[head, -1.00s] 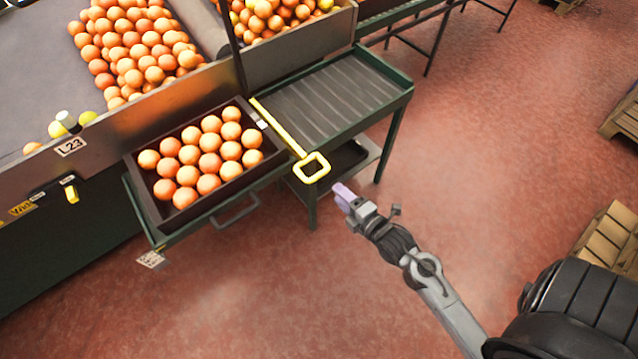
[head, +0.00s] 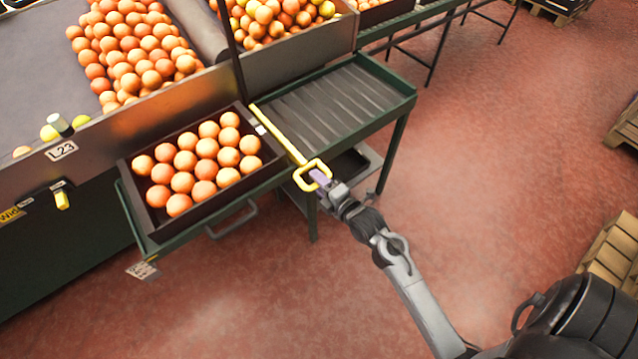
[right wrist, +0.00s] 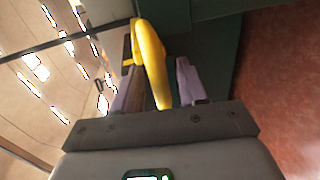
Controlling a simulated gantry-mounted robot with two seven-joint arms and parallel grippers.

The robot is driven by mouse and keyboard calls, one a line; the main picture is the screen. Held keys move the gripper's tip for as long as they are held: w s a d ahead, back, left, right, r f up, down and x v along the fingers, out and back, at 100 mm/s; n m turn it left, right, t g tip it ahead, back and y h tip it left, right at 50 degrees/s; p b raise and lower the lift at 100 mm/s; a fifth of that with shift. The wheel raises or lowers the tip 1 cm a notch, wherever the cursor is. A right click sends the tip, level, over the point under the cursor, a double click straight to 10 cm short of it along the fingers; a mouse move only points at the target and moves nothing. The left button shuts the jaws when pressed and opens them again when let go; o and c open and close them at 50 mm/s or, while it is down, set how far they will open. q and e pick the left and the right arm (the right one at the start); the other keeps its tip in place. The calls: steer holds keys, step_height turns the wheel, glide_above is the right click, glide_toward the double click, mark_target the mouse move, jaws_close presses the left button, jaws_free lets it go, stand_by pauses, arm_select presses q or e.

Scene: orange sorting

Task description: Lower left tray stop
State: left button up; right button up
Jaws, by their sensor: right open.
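The yellow tray stop is a bar with a looped handle (head: 312,174). Its bar (head: 280,136) runs along the right side of the crate of oranges (head: 215,195), between it and the empty ribbed tray stand. My right gripper (head: 319,177) is at the handle loop. In the right wrist view, the yellow handle (right wrist: 150,60) stands between the two pale purple fingers of the open gripper (right wrist: 158,85). Whether a finger touches it I cannot tell. My left gripper is not in view.
The ribbed stand (head: 335,100) is empty, with a lower shelf (head: 345,172) below. A conveyor with heaped oranges (head: 135,45) lies behind the crate. Wooden pallets (head: 612,255) stand at the right. The red floor between is clear.

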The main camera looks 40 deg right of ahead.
steer(key=shift+w, duration=0.1)
jaws_close()
stand_by(0.3)
steer(key=shift+f, duration=0.4)
step_height(320, 180, down, 5)
steer(key=shift+r+b, duration=0.15)
steer(key=shift+b, duration=0.6)
jaws_free()
steer(key=shift+r, duration=0.1)
